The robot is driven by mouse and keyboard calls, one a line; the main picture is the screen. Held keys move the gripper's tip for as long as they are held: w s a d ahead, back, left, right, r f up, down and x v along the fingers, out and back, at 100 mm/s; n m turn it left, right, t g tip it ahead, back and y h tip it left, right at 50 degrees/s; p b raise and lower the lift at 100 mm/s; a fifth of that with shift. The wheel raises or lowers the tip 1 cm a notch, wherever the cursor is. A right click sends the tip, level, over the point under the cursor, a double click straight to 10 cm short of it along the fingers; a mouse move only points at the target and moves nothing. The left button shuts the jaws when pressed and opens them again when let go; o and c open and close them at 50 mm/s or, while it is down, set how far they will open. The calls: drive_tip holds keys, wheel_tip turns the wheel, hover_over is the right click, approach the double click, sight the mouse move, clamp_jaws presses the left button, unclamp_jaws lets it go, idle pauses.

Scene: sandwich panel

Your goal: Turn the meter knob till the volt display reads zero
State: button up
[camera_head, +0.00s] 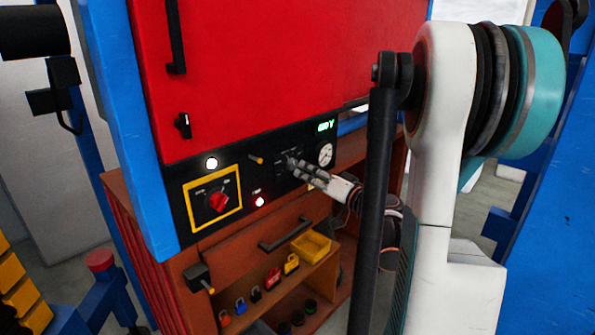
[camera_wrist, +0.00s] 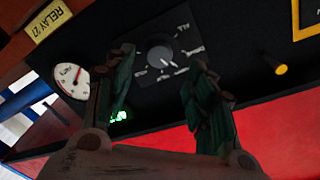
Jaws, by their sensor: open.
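The meter knob (camera_wrist: 160,56) is a round dark grey knob with a white pointer mark, on a black dial plate with small white labels, in the wrist view. The volt display (camera_head: 325,126) is lit green, with digits and a V too small to read surely. It also shows in the wrist view (camera_wrist: 119,115), partly hidden by the left finger.
A round white gauge (camera_head: 326,153) sits below the display. Padlocks and a yellow bin (camera_head: 311,244) stand below.

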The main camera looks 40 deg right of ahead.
sight(294, 166)
drive_tip(key=w, duration=0.6)
drive_tip(key=shift+b, duration=0.4)
drive_tip(key=c, duration=1.1)
